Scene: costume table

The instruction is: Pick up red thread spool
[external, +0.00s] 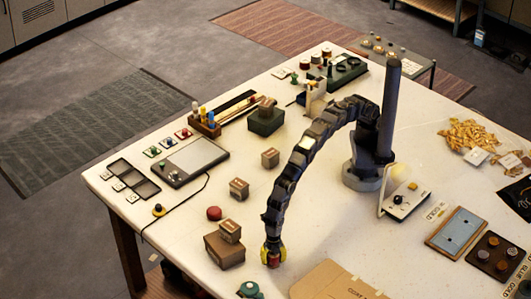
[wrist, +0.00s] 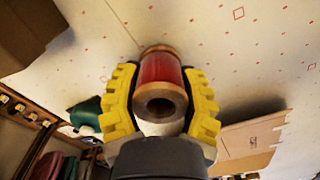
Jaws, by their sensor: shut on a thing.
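The red thread spool (wrist: 160,68) has wooden ends and a dark centre hole facing the wrist camera. My gripper (wrist: 160,90) has yellow ribbed fingers, one on each side of the spool, and is shut on it. In the external view my gripper (external: 273,253) is at the front edge of the white table, with the red spool (external: 273,260) between its fingertips. Whether the spool touches the table cannot be told.
Brown boxes (external: 224,248) and a round red item (external: 214,213) lie left of my gripper. A green item (external: 249,290) is close by at the front edge. A flat cardboard piece (external: 335,283) lies to the right. The table (external: 235,165) has bare room behind.

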